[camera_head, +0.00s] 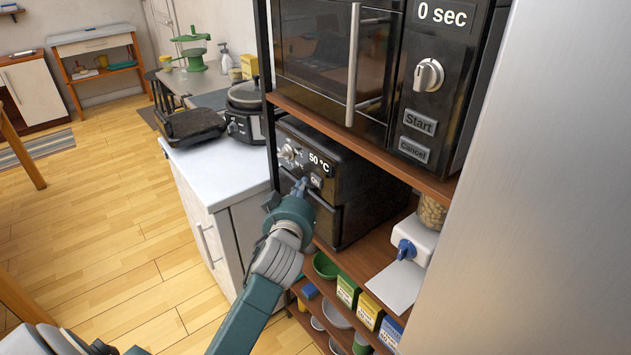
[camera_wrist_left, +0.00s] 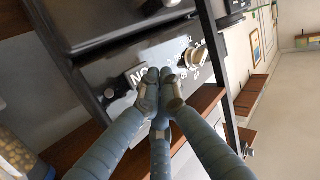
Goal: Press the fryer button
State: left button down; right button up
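The fryer (camera_head: 365,190) is a black box on the shelf under the microwave. Its front has a knob (camera_head: 288,152), a "50 °C" display and a light "On" button (camera_head: 316,181). My left gripper (camera_head: 300,186) is at the fryer's front, its fingertips just left of the button in the head view. In the left wrist view the fingers (camera_wrist_left: 162,78) are together, with nothing seen between them. There the "On" button (camera_wrist_left: 136,76) appears rotated, right beside the fingertips, and the knob (camera_wrist_left: 193,56) is on their other side. I cannot tell whether they touch the panel. My right gripper is not in view.
The microwave (camera_head: 335,60) is on the shelf above. A white dispenser (camera_head: 414,240) stands right of the fryer. Boxes (camera_head: 368,310) and bowls are on the shelf below. A white counter (camera_head: 215,170) with a black cooker (camera_head: 245,120) is at left. Open floor lies further left.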

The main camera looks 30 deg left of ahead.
pick_arm(q)
jog(key=s, duration=0.1)
jog(key=s+a, duration=0.1)
jog(key=s, duration=0.1)
jog(key=s+p, duration=0.1)
jog(key=shift+s+a+r, duration=0.1)
jog(key=shift+s+a, duration=0.15)
jog(key=shift+a, duration=0.15)
